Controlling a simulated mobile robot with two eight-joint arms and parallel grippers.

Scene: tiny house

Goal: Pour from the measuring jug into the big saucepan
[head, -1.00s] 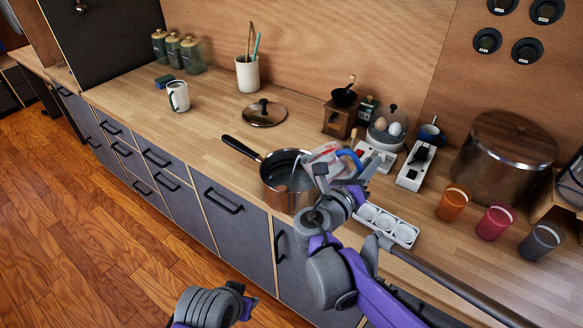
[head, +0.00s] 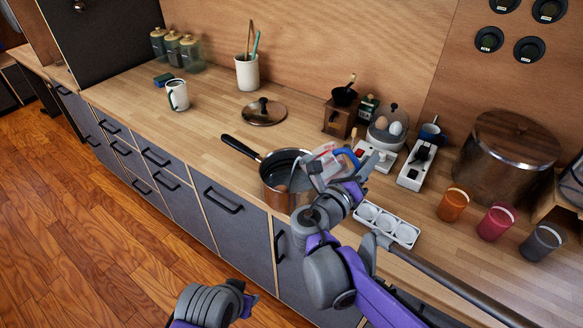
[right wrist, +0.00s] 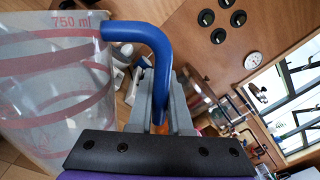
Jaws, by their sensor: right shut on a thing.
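The big saucepan (head: 274,198) is copper-coloured with a dark handle and stands open near the counter's front edge. My right gripper (head: 343,172) is shut on the blue handle of the clear measuring jug (head: 322,163), just right of the pan. The jug is tilted, with its mouth end over the pan's right side. In the right wrist view the jug (right wrist: 50,85) shows red markings and "750 ml", and the gripper (right wrist: 160,110) is around its handle. I cannot tell how much liquid is in either vessel. My left gripper (head: 246,299) is low in front of the cabinets; its fingers are unclear.
A lid (head: 263,111) lies behind the pan.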

